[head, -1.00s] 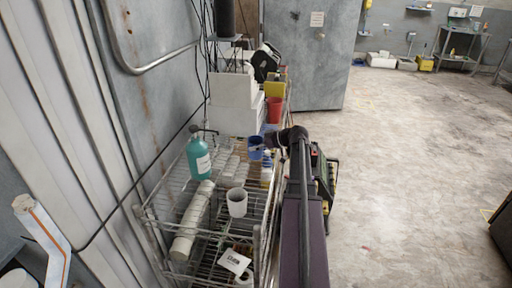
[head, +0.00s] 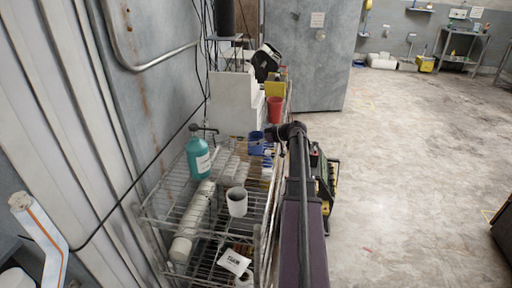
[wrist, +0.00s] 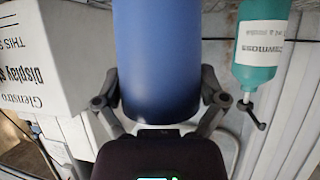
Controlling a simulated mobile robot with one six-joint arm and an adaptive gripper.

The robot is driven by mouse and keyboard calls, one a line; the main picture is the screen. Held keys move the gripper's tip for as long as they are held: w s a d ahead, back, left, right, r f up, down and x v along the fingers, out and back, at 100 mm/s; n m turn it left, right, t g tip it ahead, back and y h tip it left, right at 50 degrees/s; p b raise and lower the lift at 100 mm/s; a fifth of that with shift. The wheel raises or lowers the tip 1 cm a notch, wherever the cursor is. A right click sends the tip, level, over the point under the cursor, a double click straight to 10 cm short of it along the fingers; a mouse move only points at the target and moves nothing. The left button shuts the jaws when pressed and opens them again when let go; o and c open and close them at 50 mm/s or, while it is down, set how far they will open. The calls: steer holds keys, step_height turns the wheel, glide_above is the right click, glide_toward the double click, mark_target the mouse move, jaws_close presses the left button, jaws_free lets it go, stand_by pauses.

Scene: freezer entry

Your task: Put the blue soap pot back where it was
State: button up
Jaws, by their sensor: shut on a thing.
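The blue soap pot (head: 257,145) is at the far part of the wire rack's top shelf, in front of the white boxes. My gripper (wrist: 160,92) is shut on it, with one finger on each side, and reaches it from the right in the head view. The pot (wrist: 157,50) fills the upper middle of the wrist view, and its far end is cut off. The head view does not clearly show whether its base touches the shelf.
A teal bottle (head: 198,157) and a white cup (head: 237,201) stand on the wire rack (head: 165,212). A red cup (head: 274,108) stands beyond the pot, beside the white boxes (head: 232,105). Open floor (head: 410,180) lies to the right.

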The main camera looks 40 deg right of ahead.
steer(key=shift+f+b, duration=1.05)
steer(key=shift+f, duration=0.35)
steer(key=shift+f, duration=0.1)
steer(key=o, duration=0.9)
steer(key=shift+r, duration=0.25)
steer(key=shift+s+d+r+p, duration=0.1)
steer(key=shift+s+r+p, duration=0.05)
steer(key=shift+s+p, duration=0.15)
steer(key=shift+p+v, duration=2.35)
steer(key=shift+v, duration=3.35)
